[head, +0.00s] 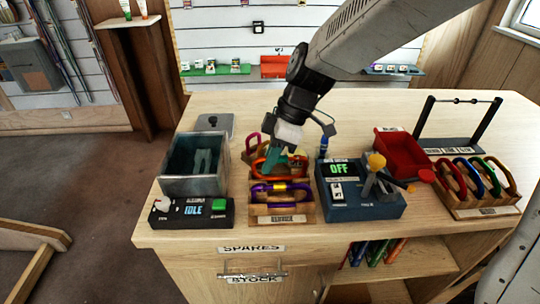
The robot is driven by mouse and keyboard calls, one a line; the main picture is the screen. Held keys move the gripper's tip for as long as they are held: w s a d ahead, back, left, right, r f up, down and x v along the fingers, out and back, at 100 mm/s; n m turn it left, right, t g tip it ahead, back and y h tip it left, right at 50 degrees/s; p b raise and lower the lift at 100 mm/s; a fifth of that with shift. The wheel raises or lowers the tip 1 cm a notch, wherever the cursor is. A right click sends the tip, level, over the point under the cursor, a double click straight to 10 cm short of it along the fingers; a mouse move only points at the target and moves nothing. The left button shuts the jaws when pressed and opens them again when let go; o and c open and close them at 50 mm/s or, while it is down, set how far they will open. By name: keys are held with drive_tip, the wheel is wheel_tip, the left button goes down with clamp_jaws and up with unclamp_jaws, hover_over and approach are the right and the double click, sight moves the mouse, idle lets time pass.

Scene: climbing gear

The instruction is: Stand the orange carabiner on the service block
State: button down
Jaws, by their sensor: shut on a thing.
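The orange carabiner (302,162) is in the middle of the bench, with my gripper (274,163) over it. The teal fingertips are shut on it and hide part of it. The service block (284,208) is a wooden rack with a label on its front. A purple carabiner (262,188) stands in its front part. The orange carabiner is just behind the purple one, over the rear of the wooden racks. I cannot tell whether it rests in a slot or hangs just above. A magenta carabiner (253,139) shows behind, partly hidden by my gripper.
A grey metal bin (193,184) and a black box reading IDLE (192,213) stand left. A blue device reading OFF (360,200) with a yellow-knobbed lever is close on the right. Beyond are a red tray (402,152) and a rack of several carabiners (478,205).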

drive_tip(key=shift+f, duration=0.55)
drive_tip(key=c, duration=1.5)
unclamp_jaws()
drive_tip(key=shift+o, duration=0.2)
